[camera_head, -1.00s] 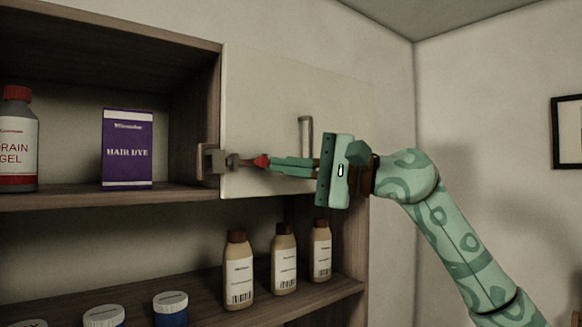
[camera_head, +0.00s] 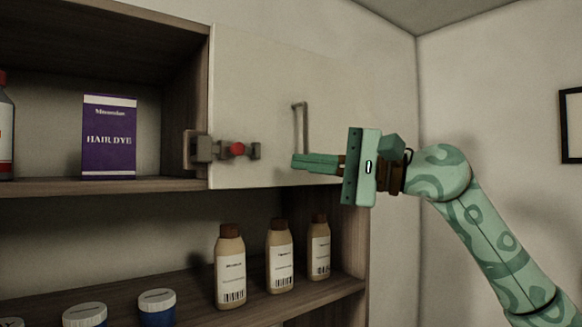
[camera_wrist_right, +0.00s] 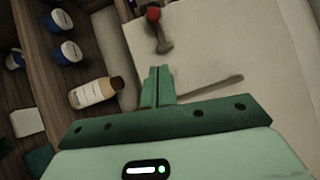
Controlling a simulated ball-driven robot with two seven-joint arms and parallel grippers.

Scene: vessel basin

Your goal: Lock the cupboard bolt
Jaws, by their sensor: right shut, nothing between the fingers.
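The cupboard bolt (camera_head: 215,149) is a grey metal slide with a red knob (camera_head: 238,149), at the left edge of the pale cupboard door (camera_head: 260,90). Its left end reaches the bracket on the dark upright beside the door. In the right wrist view the red knob (camera_wrist_right: 153,14) is at the top, beyond the fingertips. My right gripper (camera_head: 296,162) is shut and empty, in front of the door, to the right of the bolt and apart from it. Its closed fingers also show in the right wrist view (camera_wrist_right: 158,72). My left gripper is not in view.
A vertical door handle (camera_head: 305,125) stands just above and behind my right fingers. An open shelf on the left holds a purple hair dye box (camera_head: 109,137). Below the door, several brown-capped bottles (camera_head: 280,255) and blue jars (camera_head: 157,307) stand on a lower shelf.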

